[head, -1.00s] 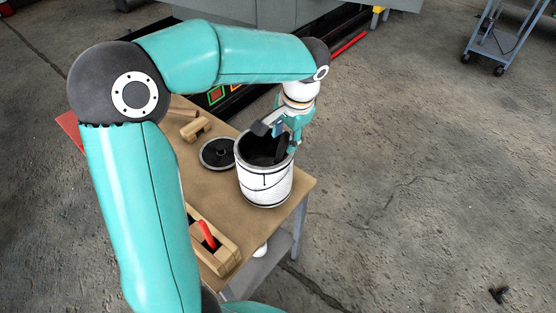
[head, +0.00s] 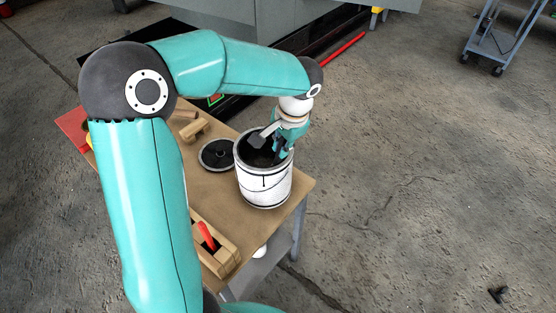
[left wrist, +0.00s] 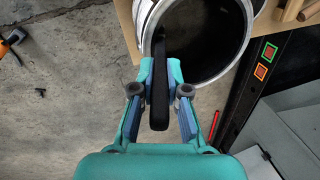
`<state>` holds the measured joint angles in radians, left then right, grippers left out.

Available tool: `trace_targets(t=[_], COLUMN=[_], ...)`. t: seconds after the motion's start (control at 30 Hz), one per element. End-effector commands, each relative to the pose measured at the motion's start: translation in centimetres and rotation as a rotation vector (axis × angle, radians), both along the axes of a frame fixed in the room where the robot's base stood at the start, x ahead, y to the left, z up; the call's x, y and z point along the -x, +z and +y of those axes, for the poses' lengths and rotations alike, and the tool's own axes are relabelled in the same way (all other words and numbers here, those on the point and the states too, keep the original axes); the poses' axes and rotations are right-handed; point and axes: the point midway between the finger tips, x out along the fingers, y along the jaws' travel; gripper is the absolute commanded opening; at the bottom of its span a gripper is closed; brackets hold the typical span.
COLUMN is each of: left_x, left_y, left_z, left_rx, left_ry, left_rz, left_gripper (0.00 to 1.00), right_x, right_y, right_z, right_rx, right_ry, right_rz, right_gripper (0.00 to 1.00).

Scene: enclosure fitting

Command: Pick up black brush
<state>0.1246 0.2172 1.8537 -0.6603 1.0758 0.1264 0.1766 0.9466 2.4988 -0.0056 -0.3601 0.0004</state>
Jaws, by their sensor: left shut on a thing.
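The black brush shows in the left wrist view as a long dark handle (left wrist: 159,90) between my left gripper's fingers (left wrist: 160,92). Its far end reaches over the rim into the white bucket (left wrist: 208,78). In the head view my left gripper (head: 282,146) is at the right inner side of the bucket (head: 264,187), low at its opening. The gripper is shut on the brush; the brush is mostly hidden by the gripper there. My right gripper is not in view.
The bucket stands on a brown table (head: 226,200) near its right edge. A round dark lid (head: 216,155) lies left of it.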

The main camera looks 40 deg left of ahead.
Motion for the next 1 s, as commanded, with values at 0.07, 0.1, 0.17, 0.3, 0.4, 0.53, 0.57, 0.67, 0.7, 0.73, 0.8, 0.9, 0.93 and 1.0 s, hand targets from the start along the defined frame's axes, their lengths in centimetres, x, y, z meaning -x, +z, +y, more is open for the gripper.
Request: trace_targets(t=[0.07, 0.1, 0.17, 0.3, 0.4, 0.53, 0.57, 0.67, 0.7, 0.73, 0.8, 0.9, 0.93, 1.0], left_x=[0.0, 0.0, 0.0, 0.0, -0.1, -0.1, -0.1, -0.1, -0.1, -0.1, -0.1, -0.1, -0.1, -0.1], left_y=[0.0, 0.0, 0.1, 0.7, 1.5, 3.2, 3.7, 5.8, 6.7, 7.4, 9.2, 12.0, 12.8, 14.6], left_z=[0.0, 0.0, 0.0, 0.0, 0.0, 0.0, 0.0, 0.0, 0.0, 0.0, 0.0, 0.0, 0.0, 0.0], left_rx=[0.000, 0.000, 0.000, -0.001, -0.001, 0.000, -0.001, 0.000, 0.001, -0.001, -0.001, 0.001, 0.001, 0.000], left_ry=[0.000, 0.000, 0.001, 0.001, 0.001, 0.001, 0.001, 0.000, 0.000, 0.002, -0.001, 0.000, 0.000, 0.001], left_rz=[0.000, 0.000, -0.001, -0.002, -0.003, -0.005, -0.005, -0.007, -0.007, -0.007, -0.007, -0.008, -0.007, -0.006], left_gripper=[0.00, 0.00, 0.00, 0.00, 0.00, 0.00, 0.00, 0.00, 0.00, 0.00, 0.00, 0.00, 0.00, 0.00], right_x=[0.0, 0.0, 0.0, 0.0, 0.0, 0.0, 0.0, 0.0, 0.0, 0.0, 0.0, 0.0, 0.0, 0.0], right_y=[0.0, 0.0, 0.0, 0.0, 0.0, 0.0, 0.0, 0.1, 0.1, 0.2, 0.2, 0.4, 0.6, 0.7], right_z=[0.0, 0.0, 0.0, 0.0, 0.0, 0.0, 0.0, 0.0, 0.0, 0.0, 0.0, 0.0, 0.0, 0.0], right_rx=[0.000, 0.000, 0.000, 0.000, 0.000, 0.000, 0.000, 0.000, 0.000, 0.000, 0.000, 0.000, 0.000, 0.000], right_ry=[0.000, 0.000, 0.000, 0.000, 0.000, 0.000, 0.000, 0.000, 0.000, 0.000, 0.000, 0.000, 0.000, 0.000], right_rz=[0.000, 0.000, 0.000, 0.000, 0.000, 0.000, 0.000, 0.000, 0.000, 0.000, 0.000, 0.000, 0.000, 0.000], right_gripper=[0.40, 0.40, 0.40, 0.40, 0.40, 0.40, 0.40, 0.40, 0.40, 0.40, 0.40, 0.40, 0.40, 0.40])
